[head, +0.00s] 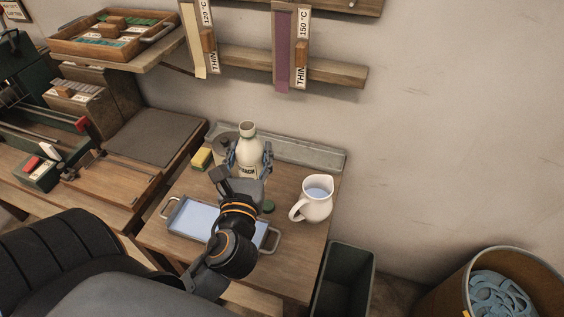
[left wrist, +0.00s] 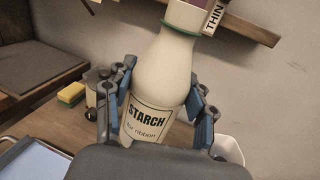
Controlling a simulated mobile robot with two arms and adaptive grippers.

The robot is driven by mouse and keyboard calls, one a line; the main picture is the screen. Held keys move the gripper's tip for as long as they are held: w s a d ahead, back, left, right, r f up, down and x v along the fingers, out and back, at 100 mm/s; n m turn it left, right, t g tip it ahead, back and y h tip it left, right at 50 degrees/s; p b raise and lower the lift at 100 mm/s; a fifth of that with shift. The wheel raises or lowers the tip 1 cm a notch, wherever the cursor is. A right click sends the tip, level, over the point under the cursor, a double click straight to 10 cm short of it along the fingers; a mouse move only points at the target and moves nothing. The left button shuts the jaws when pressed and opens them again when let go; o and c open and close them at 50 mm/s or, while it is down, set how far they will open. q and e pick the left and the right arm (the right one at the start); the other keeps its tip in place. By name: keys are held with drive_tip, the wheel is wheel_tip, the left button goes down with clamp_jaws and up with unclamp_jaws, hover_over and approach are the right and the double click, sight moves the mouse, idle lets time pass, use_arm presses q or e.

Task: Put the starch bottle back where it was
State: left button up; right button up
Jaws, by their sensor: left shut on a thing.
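The starch bottle (head: 247,153) is cream-coloured with a dark-lettered label. In the left wrist view the bottle (left wrist: 165,85) leans a little to the right, and its label reads "STARCH for ribbon". My left gripper (head: 249,160) is shut on the bottle, with one finger on each side of its body. The left gripper also shows in the left wrist view (left wrist: 158,105). The bottle's base is hidden behind the gripper, so I cannot tell whether it touches the table. My right gripper is not in view.
A blue-filled tray (head: 190,217) with handles lies in front on the small table (head: 290,252). A white jug (head: 313,203) stands to the right, a yellow sponge (head: 202,158) to the left. A grey can (head: 222,146) is close beside the bottle. A green disc (head: 268,206) lies near the jug.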

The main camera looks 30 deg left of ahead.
use_arm(q)
drive_tip(key=w+a+f+b, duration=0.1)
drive_tip(key=w+f+b, duration=0.1)
drive_tip(key=w+f, duration=0.9)
drive_tip(key=shift+w+a+f, duration=0.15)
drive_tip(key=shift+a+f, duration=0.2)
drive_tip(key=shift+f, duration=0.1)
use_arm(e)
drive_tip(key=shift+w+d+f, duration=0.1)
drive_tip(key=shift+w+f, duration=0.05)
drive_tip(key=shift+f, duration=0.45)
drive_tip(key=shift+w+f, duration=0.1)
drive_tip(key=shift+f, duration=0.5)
use_arm(q)
drive_tip(key=shift+b, duration=0.3)
drive_tip(key=shift+f, duration=0.2)
drive_tip(key=o, duration=1.3)
drive_tip(key=shift+o, duration=0.6)
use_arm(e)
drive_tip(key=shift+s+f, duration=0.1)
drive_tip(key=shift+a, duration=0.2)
use_arm(q)
drive_tip(key=shift+r, duration=0.1)
